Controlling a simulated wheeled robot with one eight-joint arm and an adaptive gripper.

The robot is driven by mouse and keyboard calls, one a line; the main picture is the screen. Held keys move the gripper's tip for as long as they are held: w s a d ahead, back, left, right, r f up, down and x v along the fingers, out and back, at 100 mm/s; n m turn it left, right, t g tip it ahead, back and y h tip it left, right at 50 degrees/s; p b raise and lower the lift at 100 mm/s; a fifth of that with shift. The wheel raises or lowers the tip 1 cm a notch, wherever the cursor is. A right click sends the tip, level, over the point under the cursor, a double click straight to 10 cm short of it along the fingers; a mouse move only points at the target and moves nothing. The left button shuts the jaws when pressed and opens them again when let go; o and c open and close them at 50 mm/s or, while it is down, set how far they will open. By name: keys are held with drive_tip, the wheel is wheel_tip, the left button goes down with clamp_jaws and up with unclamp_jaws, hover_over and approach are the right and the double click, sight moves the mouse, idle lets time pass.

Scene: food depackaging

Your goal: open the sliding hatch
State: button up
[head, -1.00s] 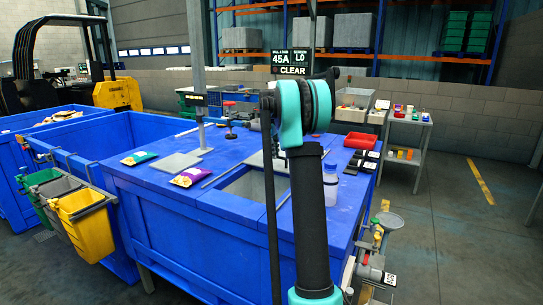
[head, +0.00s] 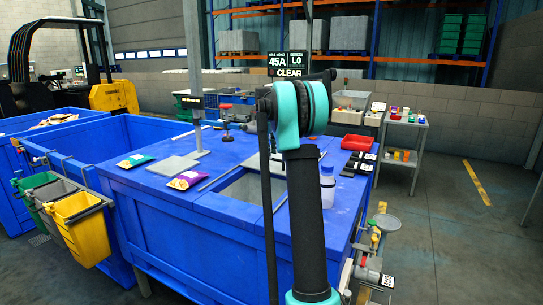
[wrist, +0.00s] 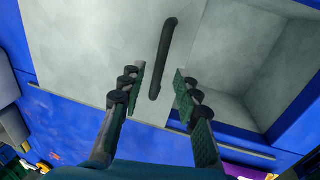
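The sliding hatch is a pale grey panel (wrist: 90,45) in the wrist view, with a dark bar handle (wrist: 167,45) standing on it. To its right is a grey-walled recess (wrist: 245,65), which also shows in the head view as a rectangular opening (head: 245,188) in the blue table top. My gripper (wrist: 160,83) is open, its two fingertips on either side of the near end of the handle, with gaps visible on both sides. I cannot tell the height of the fingertips over the panel.
Thin rods (head: 218,183) lie along the opening.

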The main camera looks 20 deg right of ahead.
wheel_tip(320, 180, up, 10)
drive_tip(key=s+a, duration=0.1)
drive_tip(key=shift+s+a, duration=0.15)
drive_tip(key=shift+s, duration=0.05)
drive_tip(key=shift+f, duration=0.1)
